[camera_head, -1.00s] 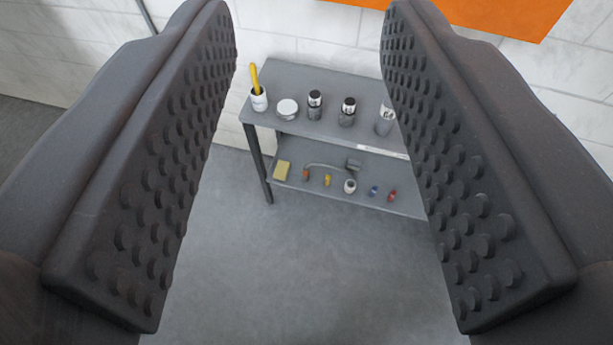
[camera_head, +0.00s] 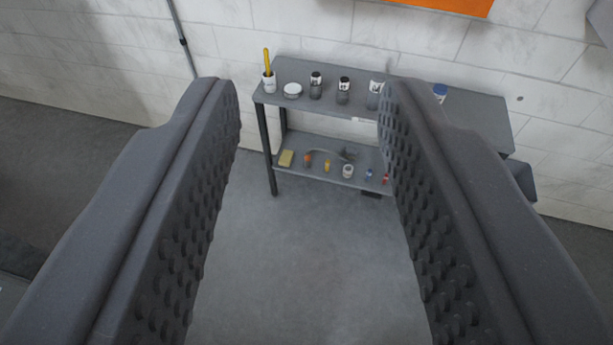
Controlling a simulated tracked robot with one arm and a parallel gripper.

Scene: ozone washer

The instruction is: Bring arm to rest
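My gripper (camera_head: 308,95) is open and empty, its two dark fingers with studded inner pads wide apart on either side of the picture. No object touches the fingers.
The lower shelf holds a yellow block (camera_head: 286,158) and small items. The floor (camera_head: 295,260) before it is clear.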

